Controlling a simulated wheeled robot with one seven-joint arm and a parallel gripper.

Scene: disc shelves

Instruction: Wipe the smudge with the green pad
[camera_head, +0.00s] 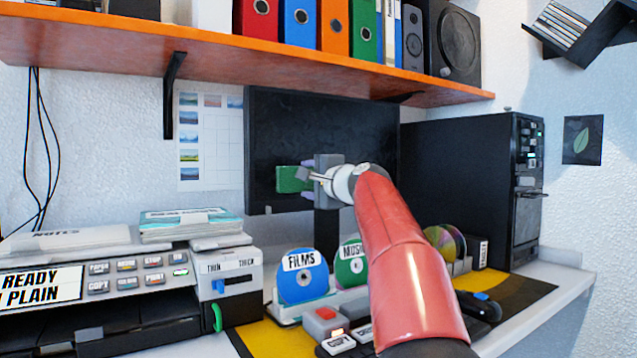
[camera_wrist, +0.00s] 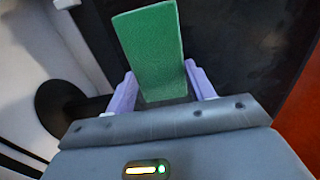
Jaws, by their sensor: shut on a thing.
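The green pad (camera_head: 290,180) is in front of the dark monitor (camera_head: 335,120), toward the lower left of its screen. My gripper (camera_head: 307,179) is shut on the pad, which also shows between the purple fingers in the wrist view (camera_wrist: 150,45). In that view the pad sticks out past the fingertips, with the dark screen behind it. I cannot tell whether the pad touches the screen. I cannot clearly make out a smudge; my gripper and the pad cover part of the screen.
An orange shelf (camera_head: 200,45) with binders and a speaker (camera_head: 455,42) runs above the monitor. A black computer tower (camera_head: 460,180) stands at right, a printer (camera_head: 120,285) at left. Discs in a rack (camera_head: 302,275) and small devices crowd the desk below my arm.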

